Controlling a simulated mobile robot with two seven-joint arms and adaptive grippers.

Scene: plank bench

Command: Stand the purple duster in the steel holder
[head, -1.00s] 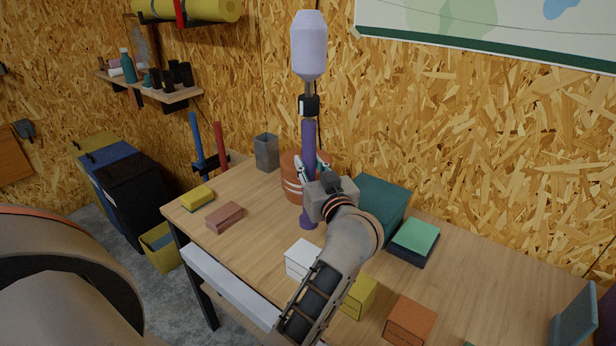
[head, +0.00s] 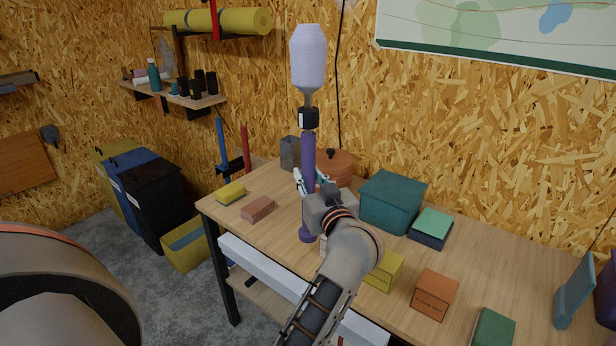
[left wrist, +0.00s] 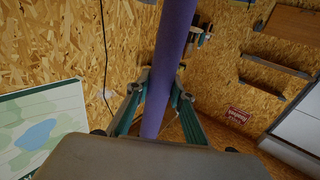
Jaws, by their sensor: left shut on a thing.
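The purple duster (head: 308,157) has a long purple handle, a black collar and a pale lavender head at the top. My left gripper (head: 309,184) is shut on its handle and holds it upright above the bench. In the left wrist view the handle (left wrist: 165,75) runs between the two fingers (left wrist: 158,98). The steel holder (head: 290,153) is a grey open-topped square cup at the back left of the bench. It stands behind and left of the duster, apart from it. My right gripper does not show.
A terracotta pot (head: 335,168) stands behind the duster, right of the holder. A teal box (head: 392,203) is to its right. A yellow sponge (head: 230,193) and a brick-red block (head: 258,209) lie at the front left. Yellow (head: 384,272) and orange (head: 435,294) boxes stand nearer.

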